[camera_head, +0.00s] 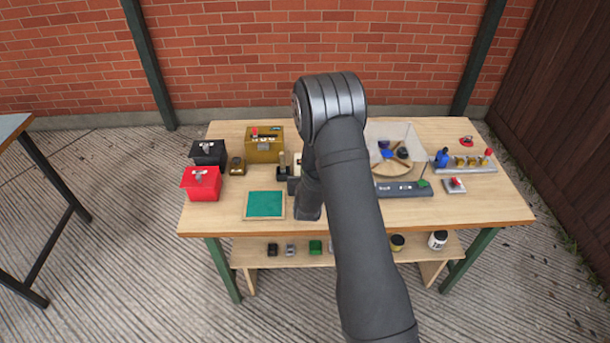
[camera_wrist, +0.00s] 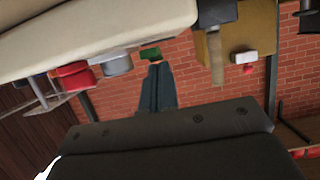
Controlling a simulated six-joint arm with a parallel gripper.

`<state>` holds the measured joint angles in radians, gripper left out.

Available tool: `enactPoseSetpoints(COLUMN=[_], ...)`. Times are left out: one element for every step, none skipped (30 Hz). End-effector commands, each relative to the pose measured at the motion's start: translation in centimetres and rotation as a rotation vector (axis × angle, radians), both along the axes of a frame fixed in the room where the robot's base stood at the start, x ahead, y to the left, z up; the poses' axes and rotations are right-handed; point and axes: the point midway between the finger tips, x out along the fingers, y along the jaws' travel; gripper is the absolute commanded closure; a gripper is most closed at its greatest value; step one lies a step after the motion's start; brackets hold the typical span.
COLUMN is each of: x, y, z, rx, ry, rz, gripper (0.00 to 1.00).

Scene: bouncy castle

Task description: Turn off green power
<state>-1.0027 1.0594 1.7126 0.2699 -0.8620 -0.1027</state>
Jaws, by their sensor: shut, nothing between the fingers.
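In the head view, a long dark control bar (camera_head: 403,189) lies along the front of the clear-walled box, with a small green part (camera_head: 423,183) at its right end. In the wrist view, my gripper (camera_wrist: 156,65) is shut and empty, its dark fingers together. A small green piece (camera_wrist: 150,53) shows just beyond the fingertips; I cannot tell whether they touch or whether it is the same green part. My gripper is hidden behind my arm in the head view.
A red box (camera_head: 201,185), a black box (camera_head: 208,153), a brass-coloured box (camera_head: 264,148) and a green mat (camera_head: 264,204) are on the left of the wooden table (camera_head: 230,214). The clear-walled box (camera_head: 404,134) and a small red-topped switch (camera_head: 455,185) are on the right.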

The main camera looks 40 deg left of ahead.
Motion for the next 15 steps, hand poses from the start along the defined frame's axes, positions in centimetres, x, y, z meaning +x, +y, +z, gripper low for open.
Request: enactPoseSetpoints(x=[0.11,0.16,0.24,0.28,0.35,0.43,0.42,0.38,0.37,0.37,0.37,0.38,0.37,0.35,0.32], y=[0.09,0.15,0.22,0.28,0.35,0.41,0.41,0.37,0.36,0.36,0.36,0.36,0.35,0.35,0.32], z=[0.07,0.04,0.01,-0.07,-0.14,-0.27,-0.40,-0.45,-0.44,-0.44,-0.44,-0.44,-0.44,-0.45,-0.46], rx=[-0.006,-0.012,-0.021,-0.031,-0.041,-0.057,-0.064,-0.064,-0.063,-0.063,-0.063,-0.062,-0.062,-0.062,-0.062], ry=[0.007,0.013,0.023,0.032,0.042,0.058,0.065,0.064,0.063,0.063,0.063,0.062,0.062,0.062,0.062], rz=[0.000,0.000,0.000,0.000,0.000,0.000,0.000,0.000,0.000,0.000,0.000,0.000,0.000,0.000,0.000], gripper=[1.00,1.00,1.00,1.00,1.00,1.00,1.00,1.00,1.00,1.00,1.00,1.00,1.00,1.00,1.00])
